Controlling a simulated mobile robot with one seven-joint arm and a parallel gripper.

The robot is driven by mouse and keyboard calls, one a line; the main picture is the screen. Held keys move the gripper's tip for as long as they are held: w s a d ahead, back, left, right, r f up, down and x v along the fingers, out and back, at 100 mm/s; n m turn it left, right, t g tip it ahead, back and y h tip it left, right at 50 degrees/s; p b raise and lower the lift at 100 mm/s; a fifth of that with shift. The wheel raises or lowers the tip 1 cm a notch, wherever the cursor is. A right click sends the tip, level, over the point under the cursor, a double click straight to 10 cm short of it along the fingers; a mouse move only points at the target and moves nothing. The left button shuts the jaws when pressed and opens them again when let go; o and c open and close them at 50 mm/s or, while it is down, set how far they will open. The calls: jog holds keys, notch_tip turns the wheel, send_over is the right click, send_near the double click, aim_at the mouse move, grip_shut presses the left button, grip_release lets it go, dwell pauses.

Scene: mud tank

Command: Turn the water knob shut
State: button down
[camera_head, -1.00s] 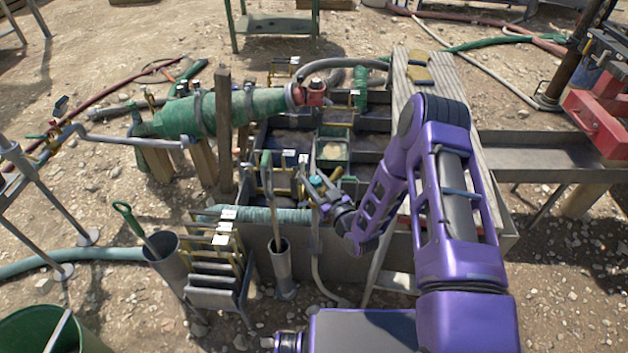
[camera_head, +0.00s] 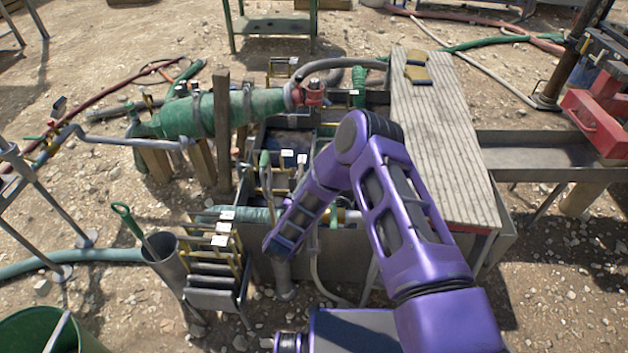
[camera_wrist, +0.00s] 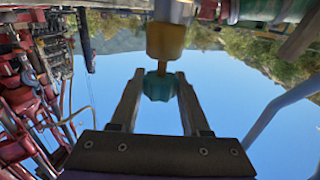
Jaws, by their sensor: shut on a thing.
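In the wrist view a teal water knob (camera_wrist: 158,87) sits below a yellow-brown valve body (camera_wrist: 166,40), joined to it by a short stem. My gripper (camera_wrist: 159,77) has one finger on each side of the knob and is shut on it. In the head view my purple arm hides the gripper and the knob. There my forearm slants down and left in front of the tank's near wall.
A rack of grey plates (camera_head: 217,265) and a bucket-like tube (camera_head: 168,262) stand to the left. A plank walkway (camera_head: 432,130) covers the tank's right side. A green cylinder (camera_head: 228,112) lies behind.

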jog(key=shift+m+g+h, duration=0.4)
jog(key=shift+m+h, duration=0.3)
jog(key=shift+h, duration=0.3)
jog(key=shift+m+h, duration=0.3)
jog(key=shift+h, duration=0.2)
jog(key=shift+c, duration=2)
grip_release()
jog(key=p+v, duration=0.1)
jog(key=v, duration=1.6)
jog(key=shift+s+r+p, duration=0.2)
jog(key=shift+r+p, duration=0.15)
jog(key=shift+w, duration=0.1)
